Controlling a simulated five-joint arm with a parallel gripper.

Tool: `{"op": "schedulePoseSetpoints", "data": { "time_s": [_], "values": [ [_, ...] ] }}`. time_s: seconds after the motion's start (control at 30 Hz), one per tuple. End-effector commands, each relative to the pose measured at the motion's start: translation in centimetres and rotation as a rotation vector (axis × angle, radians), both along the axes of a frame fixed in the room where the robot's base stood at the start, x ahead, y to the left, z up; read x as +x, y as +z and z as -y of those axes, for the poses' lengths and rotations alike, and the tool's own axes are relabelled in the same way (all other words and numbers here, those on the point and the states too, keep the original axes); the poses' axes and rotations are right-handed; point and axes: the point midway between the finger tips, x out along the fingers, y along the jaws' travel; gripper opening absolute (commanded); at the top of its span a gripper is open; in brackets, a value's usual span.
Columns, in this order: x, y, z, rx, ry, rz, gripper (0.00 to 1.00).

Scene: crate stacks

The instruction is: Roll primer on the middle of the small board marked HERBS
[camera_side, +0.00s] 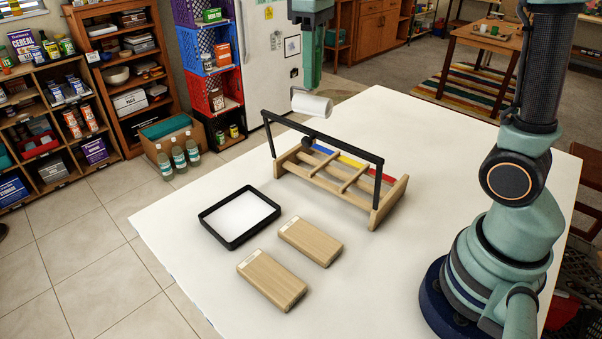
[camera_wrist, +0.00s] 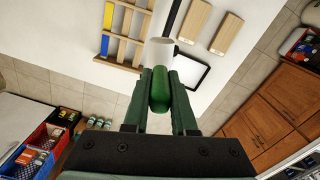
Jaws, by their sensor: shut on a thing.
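My gripper (camera_side: 313,76) is shut on the green handle of a paint roller (camera_wrist: 170,92). The roller's white sleeve (camera_side: 312,105) hangs in the air above the back of the wooden rack (camera_side: 372,217). Two small pale wooden boards lie flat on the table: one nearer the rack (camera_side: 311,241), one nearer the front (camera_side: 272,280). Each has a whitish label strip at one end; the lettering is too small to read, so I cannot tell which says HERBS. A black-rimmed tray (camera_side: 215,233) with a white filling lies left of the boards.
The rack has wooden dividers, a black overhead bar (camera_side: 322,141) and blue, yellow and red strips. It stands behind the boards and the tray. The white table (camera_side: 400,280) is clear around the boards. Shelves, crates and bottles stand on the floor beyond.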

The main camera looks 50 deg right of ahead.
Motion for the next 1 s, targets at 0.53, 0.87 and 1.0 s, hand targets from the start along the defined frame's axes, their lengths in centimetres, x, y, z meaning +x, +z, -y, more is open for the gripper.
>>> {"op": "schedulePoseSetpoints", "data": {
  "time_s": [0.53, 0.87, 1.0],
  "values": [
    [-0.8, 4.7, -5.4, 0.0, 0.019, 0.001, 0.0],
    [-3.9, 4.6, -14.3, 0.0, 0.037, 0.001, 0.0],
    [-5.4, 4.6, -17.0, 0.0, 0.042, 0.001, 0.0]
  ]
}}
